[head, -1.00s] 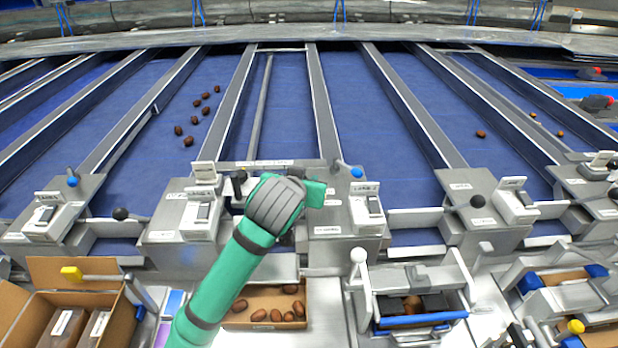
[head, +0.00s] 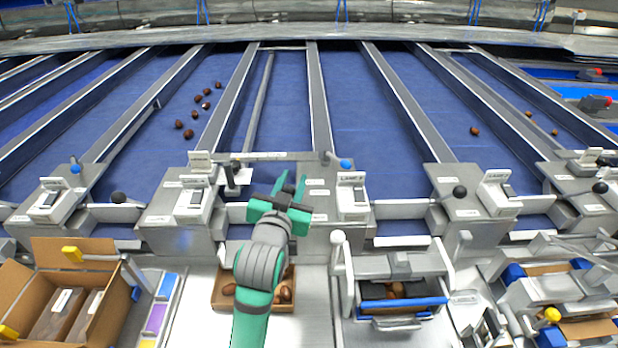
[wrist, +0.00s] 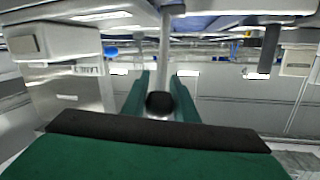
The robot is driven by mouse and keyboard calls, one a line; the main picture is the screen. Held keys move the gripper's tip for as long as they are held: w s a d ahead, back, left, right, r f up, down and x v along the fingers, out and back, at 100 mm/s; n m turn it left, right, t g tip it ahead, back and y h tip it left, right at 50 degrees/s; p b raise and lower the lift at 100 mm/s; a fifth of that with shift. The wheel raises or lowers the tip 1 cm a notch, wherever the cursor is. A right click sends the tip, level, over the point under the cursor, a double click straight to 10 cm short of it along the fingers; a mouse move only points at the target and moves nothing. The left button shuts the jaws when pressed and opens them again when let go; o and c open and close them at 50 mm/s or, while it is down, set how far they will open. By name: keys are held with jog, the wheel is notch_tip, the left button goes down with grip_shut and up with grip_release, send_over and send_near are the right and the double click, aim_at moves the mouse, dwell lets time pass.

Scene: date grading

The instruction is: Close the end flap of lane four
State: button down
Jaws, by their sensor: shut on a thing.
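My gripper (head: 289,186) is at the near end of a blue lane (head: 285,110) that has a long grey rod along it. I cannot read the lane numbers. In the wrist view the green fingers (wrist: 160,88) are closed around a dark round knob (wrist: 160,103). It looks like the black ball knobs at the other lane ends. The arm hides most of this lane's end flap in the head view, so I cannot tell how it stands. A grey flap bar (head: 402,212) crosses the end of the lane to the right.
Grey end housings (head: 352,208) flank the lane. A dark handle on a post (head: 232,180) stands just left of my gripper. Below are a tray of dates (head: 226,303), a blue-handled metal unit (head: 403,304) and an open carton (head: 100,250).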

jog(key=shift+s+d, duration=0.1)
jog(key=shift+s, duration=0.4)
jog(key=shift+r, duration=0.15)
jog(key=c, duration=1.6)
grip_release()
jog(key=shift+s, duration=0.1)
jog(key=shift+o, duration=0.8)
